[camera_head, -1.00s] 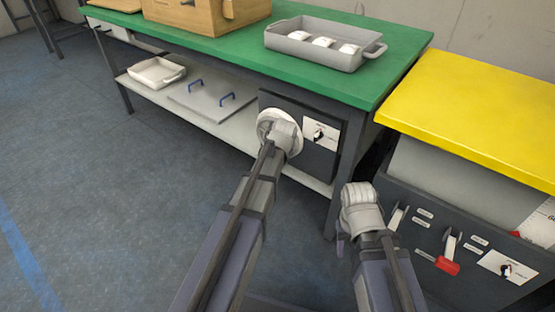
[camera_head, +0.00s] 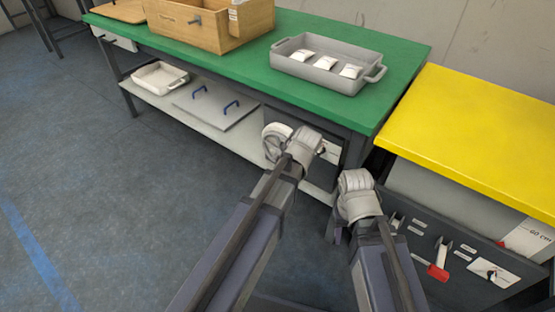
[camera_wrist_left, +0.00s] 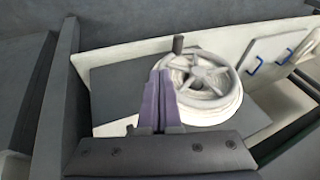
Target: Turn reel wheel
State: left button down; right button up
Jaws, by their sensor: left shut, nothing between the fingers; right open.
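The white reel wheel (camera_head: 272,137) is mounted on a dark panel under the green table. In the head view my left wrist hides part of it. In the left wrist view the spoked reel wheel (camera_wrist_left: 208,78) faces me, with a dark crank handle (camera_wrist_left: 178,43) standing at its rim. My left gripper (camera_wrist_left: 161,75) is shut and empty. Its fingers overlap the wheel's left edge in that view, below the handle; I cannot tell whether they touch the wheel. My right gripper (camera_head: 337,228) is open beside the table's near corner, away from the reel, and mostly hidden by its wrist.
A grey tray (camera_head: 325,84) with several white items and a wooden box (camera_head: 170,22) stand on the green table (camera_head: 230,62). A yellow-topped cabinet (camera_head: 480,120) stands right.

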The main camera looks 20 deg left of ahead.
aim_at(279, 153)
pick_arm(q)
jog(key=a+b+x, duration=0.2)
jog(key=b+x, duration=0.8)
jog(key=x, duration=0.2)
jog(key=shift+a+r+b, duration=0.2)
jog(key=shift+r+b, duration=0.15)
pick_arm(e)
notch_tip(279, 153, down, 10)
jog(key=shift+a, duration=0.2)
jog(key=shift+w, duration=0.1)
pick_arm(q)
jog(key=shift+w+a+f+b, duration=0.15)
jog(key=shift+a+f+b, duration=0.2)
pick_arm(e)
jog(key=shift+f, duration=0.35)
